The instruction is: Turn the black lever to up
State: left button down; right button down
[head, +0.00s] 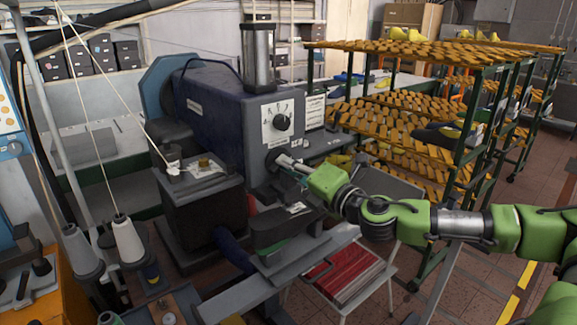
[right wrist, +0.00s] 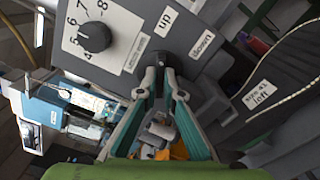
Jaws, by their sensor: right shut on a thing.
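The black lever (right wrist: 176,62) is on the front of the dark machine, just below the labels "up" (right wrist: 165,20) and "down" (right wrist: 203,43) in the right wrist view. In the head view only a dark round part of it (head: 273,158) shows beside my fingertips. My right gripper (head: 288,163) reaches in from the right and is shut on the lever. In the right wrist view its fingers (right wrist: 165,82) come together at the lever. Which way the lever points is hard to tell. My left gripper is not in view.
A black dial (head: 282,122) sits on a white numbered plate above the lever. Green racks with yellow lasts (head: 440,110) stand at the right. Thread cones (head: 127,240) stand at the left.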

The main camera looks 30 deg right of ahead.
jog(key=shift+n, duration=0.9)
jog(key=c, duration=2.2)
grip_release()
jog(key=shift+s+a, duration=0.1)
jog(key=shift+a, duration=0.05)
jog(key=shift+f, duration=0.1)
jog(key=shift+s+d+f, duration=0.15)
jog(key=shift+s+d, duration=0.1)
jog(key=shift+s, duration=0.3)
jog(key=shift+s+d+r, duration=0.1)
jog(key=shift+s+r, duration=0.1)
jog(key=shift+s, duration=1.55)
jog(key=shift+s+d+r, duration=0.1)
jog(key=shift+s+r, duration=0.05)
jog(key=shift+s, duration=1.55)
